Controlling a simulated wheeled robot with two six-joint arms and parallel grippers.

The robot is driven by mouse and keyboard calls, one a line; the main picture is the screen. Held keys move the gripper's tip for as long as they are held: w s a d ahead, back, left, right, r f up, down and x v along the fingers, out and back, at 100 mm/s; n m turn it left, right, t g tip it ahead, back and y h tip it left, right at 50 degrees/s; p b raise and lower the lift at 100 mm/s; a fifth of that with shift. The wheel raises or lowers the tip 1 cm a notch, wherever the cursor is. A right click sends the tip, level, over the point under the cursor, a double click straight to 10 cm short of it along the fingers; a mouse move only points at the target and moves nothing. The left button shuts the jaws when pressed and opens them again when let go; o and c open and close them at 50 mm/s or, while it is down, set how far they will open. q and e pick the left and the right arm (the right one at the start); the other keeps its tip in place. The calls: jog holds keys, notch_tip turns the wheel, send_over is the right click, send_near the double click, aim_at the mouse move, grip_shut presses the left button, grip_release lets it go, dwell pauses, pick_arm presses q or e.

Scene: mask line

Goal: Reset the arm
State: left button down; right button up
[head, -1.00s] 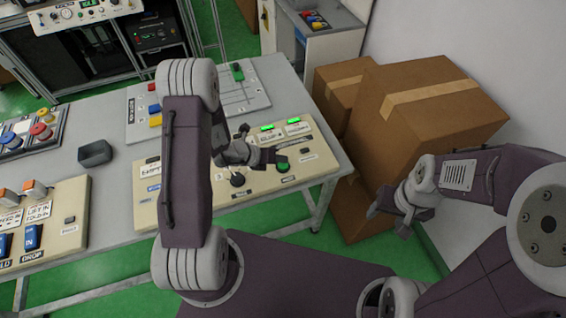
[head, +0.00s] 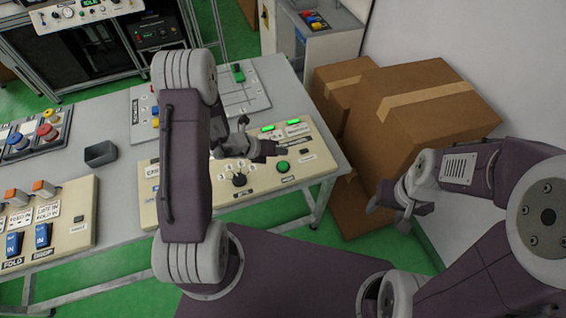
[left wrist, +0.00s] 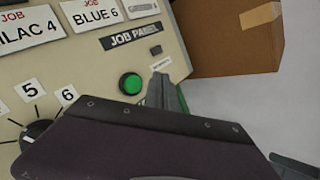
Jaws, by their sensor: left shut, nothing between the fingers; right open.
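My left gripper (head: 280,150) is shut and empty. It is above the cream job panel (head: 216,203) on the grey table, a little behind the green round button (head: 282,167) in the head view. In the left wrist view the shut fingertips (left wrist: 161,80) are to the right of the green button (left wrist: 131,84), apart from it in the picture. A black dial (head: 239,180) sits left of the button. My left upper arm hides part of the panel. My right gripper (head: 388,209) is open and empty, in front of the cardboard boxes.
Large cardboard boxes (head: 425,112) stand by the wall, right of the table. A second cream panel (head: 80,220) with blue switches and a small dark bin (head: 100,153) are at the left. Green floor shows between table and boxes.

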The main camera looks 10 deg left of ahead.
dwell(0.7)
pick_arm(q)
jog(key=w+d+r+m+h, duration=0.1)
jog(key=d+r+m, duration=0.35)
jog(key=r, duration=0.35)
jog(key=s+d+r+m+g, duration=0.2)
jog(key=s+m, duration=0.4)
jog(key=s+d+r+m+g, duration=0.2)
jog(key=s+m, duration=0.4)
jog(key=s+a+f+m+y, duration=0.1)
jog(key=s+a+m+y, duration=0.2)
jog(key=a+m, duration=0.3)
jog(key=s+a+f+m+g+y, duration=0.1)
jog(key=s+a+m+y, duration=0.2)
jog(key=m, duration=1)
jog(key=a+y, duration=0.1)
jog(key=a, duration=0.2)
jog(key=shift+f, duration=0.15)
